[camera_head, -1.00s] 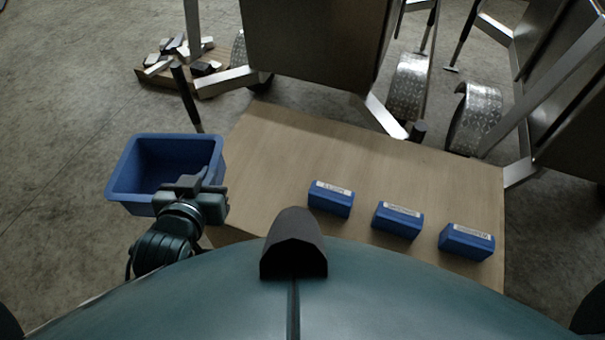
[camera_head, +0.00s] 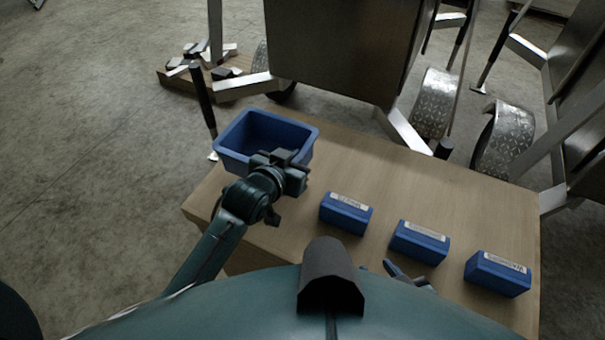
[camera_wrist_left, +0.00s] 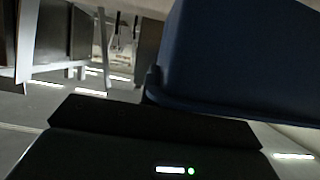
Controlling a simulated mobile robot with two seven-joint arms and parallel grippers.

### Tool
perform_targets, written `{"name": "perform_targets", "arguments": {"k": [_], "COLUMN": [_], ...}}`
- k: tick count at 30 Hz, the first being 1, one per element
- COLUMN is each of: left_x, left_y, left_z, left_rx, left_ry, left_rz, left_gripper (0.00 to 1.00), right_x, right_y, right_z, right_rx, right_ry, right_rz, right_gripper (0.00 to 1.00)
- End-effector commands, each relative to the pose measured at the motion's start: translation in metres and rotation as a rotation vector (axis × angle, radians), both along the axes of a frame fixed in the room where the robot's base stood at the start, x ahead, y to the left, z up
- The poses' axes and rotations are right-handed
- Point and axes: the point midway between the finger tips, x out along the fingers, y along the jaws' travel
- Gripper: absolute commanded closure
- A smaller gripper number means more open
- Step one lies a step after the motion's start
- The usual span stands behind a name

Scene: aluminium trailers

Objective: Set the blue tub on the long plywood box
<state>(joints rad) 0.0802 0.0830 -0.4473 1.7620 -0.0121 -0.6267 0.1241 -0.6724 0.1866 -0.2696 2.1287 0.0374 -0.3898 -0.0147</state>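The blue tub (camera_head: 232,163) is an open, empty-looking bin, upright at the far left corner of the long plywood box (camera_head: 450,190). It overlaps the box top in the head view; I cannot tell whether its base touches. My left gripper (camera_head: 287,160) is shut on the tub's near rim, at its right part. In the left wrist view the tub (camera_wrist_left: 240,55) fills the upper right, and the fingertips are hidden behind dark gripper parts. My right gripper (camera_head: 408,274) barely shows at the box's near edge, mostly hidden by my body; its opening is unclear.
Three labelled blue boxes stand on the plywood: left (camera_head: 345,213), middle (camera_head: 419,242) and right (camera_head: 497,273). A metal trailer (camera_head: 340,45) with a dark-gripped post (camera_head: 203,100) stands behind. A pallet of metal pieces (camera_head: 195,78) lies at back left.

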Motion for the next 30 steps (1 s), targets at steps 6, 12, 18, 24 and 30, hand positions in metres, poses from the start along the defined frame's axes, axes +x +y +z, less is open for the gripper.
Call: {"name": "perform_targets", "arguments": {"k": [6, 12, 18, 24, 30], "left_x": [0.000, 0.000, 0.000, 0.000, 0.000], "left_y": [0.000, 0.000, 0.000, 0.000, 0.000], "left_z": [-0.023, -0.046, -0.047, -0.050, -0.050], "left_rx": [0.001, 0.000, 0.000, 0.000, 0.000], "left_ry": [-0.003, -0.004, -0.006, -0.002, -0.002], "left_rz": [0.000, 0.001, 0.000, 0.001, 0.001], "left_gripper": [1.00, 1.00, 1.00, 0.94, 0.78], "right_x": [0.000, 0.001, 0.001, 0.002, 0.002], "right_y": [0.000, -0.001, -0.002, -0.001, -0.001], "right_z": [-0.004, -0.006, -0.005, -0.005, -0.005], "right_rx": [0.005, 0.010, 0.012, 0.016, 0.017], "right_ry": [0.002, 0.003, 0.003, 0.001, 0.001], "right_rz": [-0.002, -0.006, -0.011, -0.014, -0.013], "right_gripper": [0.64, 0.64, 0.64, 0.64, 0.64]}}
